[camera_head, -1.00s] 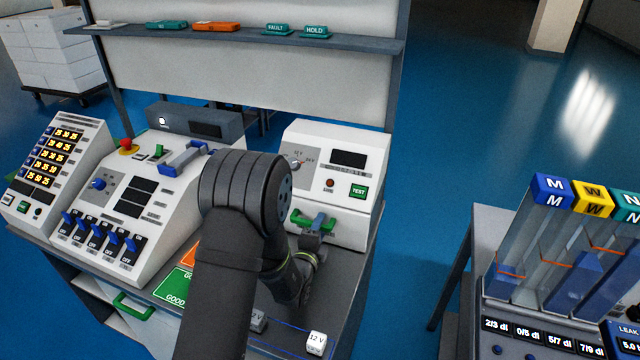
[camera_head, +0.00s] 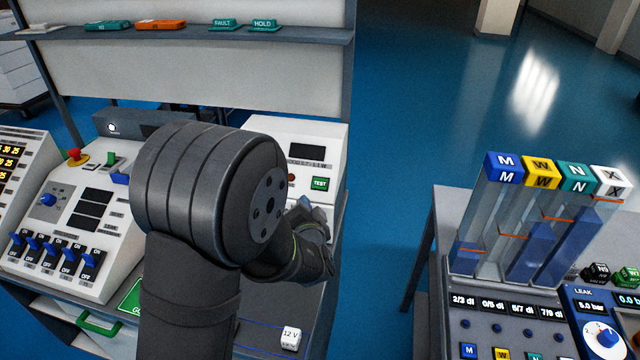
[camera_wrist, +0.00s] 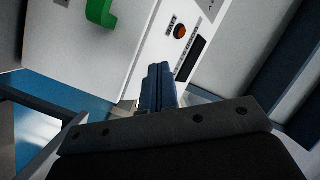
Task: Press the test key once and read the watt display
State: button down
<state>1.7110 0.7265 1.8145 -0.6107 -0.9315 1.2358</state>
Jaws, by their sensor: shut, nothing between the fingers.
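The green TEST key (camera_head: 319,184) is on the front of the white unit (camera_head: 335,150) in the head view. The dark display (camera_head: 307,152) above it shows no readable figures. It also shows as a dark strip in the wrist view (camera_wrist: 190,58), beside the orange lamp (camera_wrist: 180,32). My gripper (camera_head: 306,204) is below the key in the head view, partly hidden by my arm. In the wrist view my gripper (camera_wrist: 156,88) is shut and empty, its fingers pointing at the white panel.
A white 12 V block (camera_head: 291,338) lies in front. Tall tubes (camera_head: 535,230) stand right, across a floor gap.

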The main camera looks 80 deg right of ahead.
aim_at(320, 184)
notch_tip(320, 184, up, 10)
jog(key=a+n+t, duration=0.1)
jog(key=a+n, duration=0.1)
jog(key=n, duration=0.5)
jog(key=shift+a+r+t, duration=0.15)
jog(key=shift+a+t, duration=0.15)
jog(key=shift+a, duration=0.1)
jog(key=shift+w, duration=0.1)
jog(key=shift+d+f, duration=3.15)
jog(key=shift+d+f, duration=0.25)
jog(key=shift+d, duration=0.05)
jog(key=shift+d+f, duration=0.4)
dwell(0.6)
jog(key=shift+a+r, duration=0.7)
jog(key=shift+a, duration=0.05)
